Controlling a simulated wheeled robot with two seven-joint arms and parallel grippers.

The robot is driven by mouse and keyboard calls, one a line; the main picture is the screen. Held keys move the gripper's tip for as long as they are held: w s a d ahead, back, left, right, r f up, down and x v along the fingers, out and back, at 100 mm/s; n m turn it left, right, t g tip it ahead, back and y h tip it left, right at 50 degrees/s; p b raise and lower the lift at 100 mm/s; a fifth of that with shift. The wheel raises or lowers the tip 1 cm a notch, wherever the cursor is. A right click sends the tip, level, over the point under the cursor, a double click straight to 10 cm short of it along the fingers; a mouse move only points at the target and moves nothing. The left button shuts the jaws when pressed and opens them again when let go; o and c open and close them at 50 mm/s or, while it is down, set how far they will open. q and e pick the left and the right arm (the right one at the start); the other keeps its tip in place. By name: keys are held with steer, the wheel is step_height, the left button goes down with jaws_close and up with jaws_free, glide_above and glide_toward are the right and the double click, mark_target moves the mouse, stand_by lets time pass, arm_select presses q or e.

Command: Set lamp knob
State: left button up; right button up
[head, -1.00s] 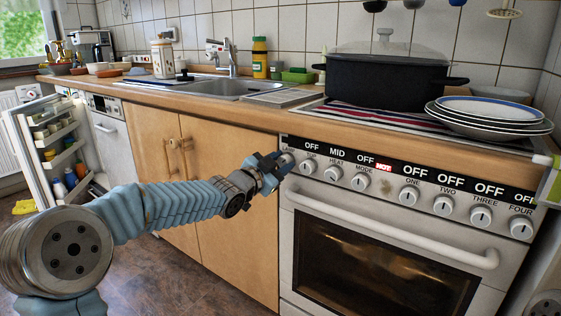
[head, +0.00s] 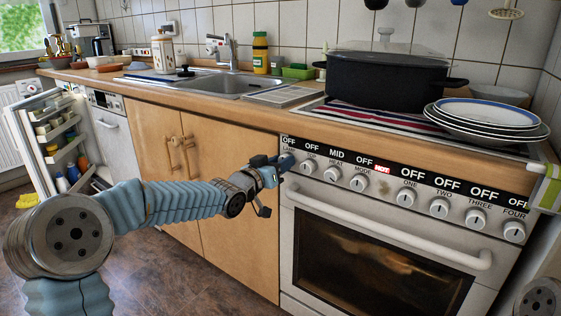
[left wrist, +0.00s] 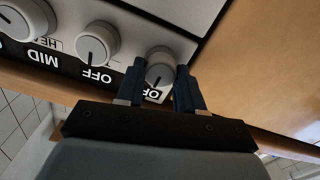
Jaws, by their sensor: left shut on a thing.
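The lamp knob (left wrist: 161,62) is the round light-grey knob at the left end of the oven's control panel. Its display in the head view reads OFF. My left gripper (head: 285,164) reaches the panel's left end in the head view and largely hides this knob. In the left wrist view, the dark fingers of my left gripper (left wrist: 158,75) stand on either side of the knob, shut on it. My right gripper is not in view.
Several similar knobs (head: 331,174) line the panel to the right, with the oven handle (head: 400,235) below. A wooden cabinet (head: 230,220) stands left of the oven. A black pot (head: 385,80) and stacked plates (head: 490,115) are on top. The fridge door (head: 35,145) is open far left.

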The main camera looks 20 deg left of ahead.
arm_select(q)
steer(key=shift+f+n, duration=0.1)
steer(key=shift+n, duration=0.2)
steer(key=o, duration=1)
steer(key=shift+o, duration=0.2)
steer(key=v, duration=1.3)
steer(key=shift+s, duration=0.4)
steer(key=shift+a, duration=0.1)
